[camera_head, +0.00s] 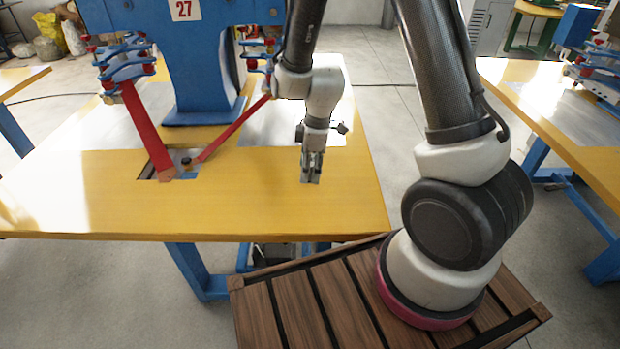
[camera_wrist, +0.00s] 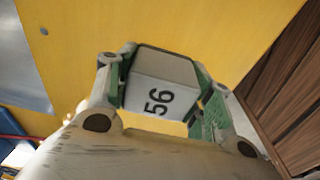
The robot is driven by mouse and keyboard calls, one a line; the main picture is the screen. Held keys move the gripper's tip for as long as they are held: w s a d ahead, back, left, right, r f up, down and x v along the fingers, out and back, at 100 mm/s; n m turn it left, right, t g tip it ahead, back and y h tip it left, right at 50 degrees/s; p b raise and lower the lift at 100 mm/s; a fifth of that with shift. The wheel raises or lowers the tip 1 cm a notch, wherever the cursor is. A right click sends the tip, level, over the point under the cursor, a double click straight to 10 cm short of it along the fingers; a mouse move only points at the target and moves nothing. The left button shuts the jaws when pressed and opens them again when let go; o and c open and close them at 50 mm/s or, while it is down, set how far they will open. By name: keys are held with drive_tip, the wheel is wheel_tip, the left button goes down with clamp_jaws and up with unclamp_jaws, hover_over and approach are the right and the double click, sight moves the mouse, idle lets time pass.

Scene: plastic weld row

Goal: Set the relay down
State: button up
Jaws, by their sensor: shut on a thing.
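The relay (camera_wrist: 163,68) is a pale grey block with a dark-edged top and the number 56 on its face. My gripper (camera_wrist: 160,88) is shut on it, with a green-padded finger on either side. In the head view my gripper (camera_head: 311,168) points down over the front right part of the yellow table (camera_head: 250,205). The relay shows there only as a small grey shape at the fingertips. I cannot tell whether its underside touches the table.
A blue machine (camera_head: 200,60) marked 27 stands on the table, with red arms reaching to a recess (camera_head: 190,163) left of my gripper. A grey metal plate (camera_head: 285,125) lies behind the gripper. Yellow tabletop around the gripper is clear; its front edge is near.

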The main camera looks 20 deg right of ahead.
wheel_tip(320, 180, up, 5)
drive_tip(key=shift+f, duration=0.1)
drive_tip(key=shift+w+m, duration=0.1)
drive_tip(key=shift+m, duration=0.7)
drive_tip(key=shift+w+r+m, duration=0.2)
drive_tip(key=shift+w+m, duration=0.1)
drive_tip(key=shift+m, duration=0.5)
drive_tip(key=w+d+f+m, duration=0.1)
drive_tip(key=w+d+m, duration=0.1)
drive_tip(key=m, duration=0.1)
drive_tip(key=w+d+f+m+h, duration=0.1)
drive_tip(key=w+d+m, duration=0.2)
drive_tip(key=m, duration=0.1)
drive_tip(key=w+d+f+m+t, duration=0.1)
drive_tip(key=w+d+f+m, duration=0.1)
drive_tip(key=w+m, duration=0.1)
drive_tip(key=shift+d+m, duration=0.3)
drive_tip(key=shift+m, duration=0.3)
drive_tip(key=shift+s+d+f, duration=0.1)
drive_tip(key=shift+d, duration=0.1)
drive_tip(key=shift+a, duration=0.1)
